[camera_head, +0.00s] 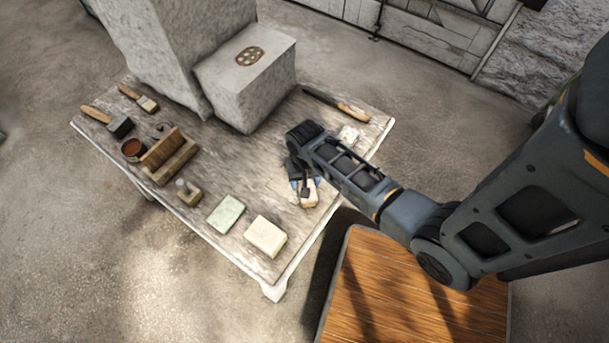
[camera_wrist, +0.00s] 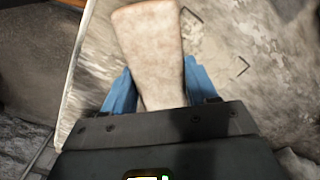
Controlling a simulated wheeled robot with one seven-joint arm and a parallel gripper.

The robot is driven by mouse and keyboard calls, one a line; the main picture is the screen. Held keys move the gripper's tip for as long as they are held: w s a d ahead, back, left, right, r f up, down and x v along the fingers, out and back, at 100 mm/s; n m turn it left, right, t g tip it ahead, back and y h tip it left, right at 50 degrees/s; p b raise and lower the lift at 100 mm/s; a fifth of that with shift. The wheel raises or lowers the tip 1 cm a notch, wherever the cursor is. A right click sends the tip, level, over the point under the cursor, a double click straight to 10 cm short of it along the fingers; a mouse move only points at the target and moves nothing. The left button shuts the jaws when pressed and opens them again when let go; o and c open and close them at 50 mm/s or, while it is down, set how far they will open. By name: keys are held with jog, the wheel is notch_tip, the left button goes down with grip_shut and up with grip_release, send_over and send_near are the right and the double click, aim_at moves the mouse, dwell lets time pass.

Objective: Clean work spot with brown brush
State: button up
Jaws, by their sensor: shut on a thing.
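My gripper (camera_wrist: 155,95) is low over the near right part of the worktable (camera_head: 245,259). Its blue fingers are shut on a pale brown, tapered piece (camera_wrist: 150,40), which looks like the brown brush. The piece also shows in the head view (camera_head: 310,198), partly covered by my gripper; its bristles cannot be made out. In the wrist view, dark corner marks (camera_wrist: 243,66) on the tabletop frame a pale, dusty work spot (camera_wrist: 208,45). The held piece covers part of this spot. I cannot tell whether it touches the tabletop.
Stone blocks (camera_head: 247,82) stand at the back. Two wooden-handled brushes (camera_head: 120,126) (camera_head: 147,104), a reddish-brown pot (camera_head: 133,149) and a wooden rack (camera_head: 170,165) are at the left. A green block (camera_head: 225,214) and a cream block (camera_head: 265,236) lie near the front edge. A long tool (camera_head: 350,111) lies behind.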

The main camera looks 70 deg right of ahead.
jog(key=shift+s+a, duration=0.35)
jog(key=shift+a, duration=0.25)
jog(key=shift+w+d, duration=0.1)
jog(key=shift+w+d+b, duration=0.1)
jog(key=shift+w+d, duration=0.25)
jog(key=shift+d, duration=0.25)
jog(key=shift+w+d+b, duration=0.15)
jog(key=shift+w+d, duration=0.15)
jog(key=shift+d, duration=0.35)
jog(key=shift+w+d+b, duration=0.1)
jog(key=shift+w+d, duration=0.25)
jog(key=shift+d, duration=0.25)
jog(key=shift+a, duration=0.1)
jog(key=shift+s+a+p, duration=0.2)
jog(key=shift+s+a, duration=0.35)
jog(key=shift+a, duration=0.4)
jog(key=shift+s+a+p, duration=0.15)
jog(key=shift+s+a, duration=0.4)
jog(key=shift+a, duration=0.35)
